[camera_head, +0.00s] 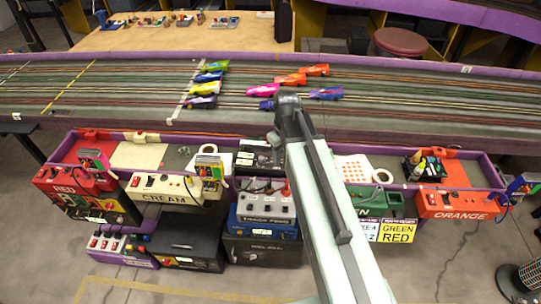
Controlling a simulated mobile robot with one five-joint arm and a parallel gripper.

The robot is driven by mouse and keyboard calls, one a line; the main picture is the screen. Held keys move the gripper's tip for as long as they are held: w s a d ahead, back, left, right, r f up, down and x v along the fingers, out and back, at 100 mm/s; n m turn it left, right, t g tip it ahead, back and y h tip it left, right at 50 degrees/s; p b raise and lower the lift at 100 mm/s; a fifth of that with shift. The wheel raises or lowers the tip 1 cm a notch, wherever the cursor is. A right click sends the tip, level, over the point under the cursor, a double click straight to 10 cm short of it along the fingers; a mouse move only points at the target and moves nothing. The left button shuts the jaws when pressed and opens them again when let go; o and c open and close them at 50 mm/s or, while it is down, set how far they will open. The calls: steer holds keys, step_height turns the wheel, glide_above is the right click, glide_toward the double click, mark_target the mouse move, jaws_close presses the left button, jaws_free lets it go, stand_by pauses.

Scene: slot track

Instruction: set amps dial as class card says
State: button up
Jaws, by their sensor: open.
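I cannot read which is the amps dial. My gripper (285,103) is at the far end of my arm, over the near edge of the slot track, beyond and above the blue box. It is open and touches neither the box nor the card. My arm hides part of the shelf.
Slot cars (291,80) sit on the multi-lane track (110,85). A red box (75,180), a cream box (160,187) and an orange box (456,204) stand along the shelf. A black box (262,249) is below the blue one. Clear floor lies in front.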

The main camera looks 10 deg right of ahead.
steer(key=w+n, duration=0.1)
steer(key=w, duration=0.1)
steer(key=w+n, duration=0.2)
steer(key=w, duration=0.1)
steer(key=w+n, duration=0.2)
steer(key=w, duration=0.1)
steer(key=shift+a+f, duration=0.1)
steer(key=shift+a, duration=0.15)
steer(key=shift+s+d+f+b, duration=0.1)
steer(key=shift+s+f+b, duration=0.05)
steer(key=shift+f+b, duration=0.25)
step_height(320, 180, down, 7)
steer(key=b, duration=0.7)
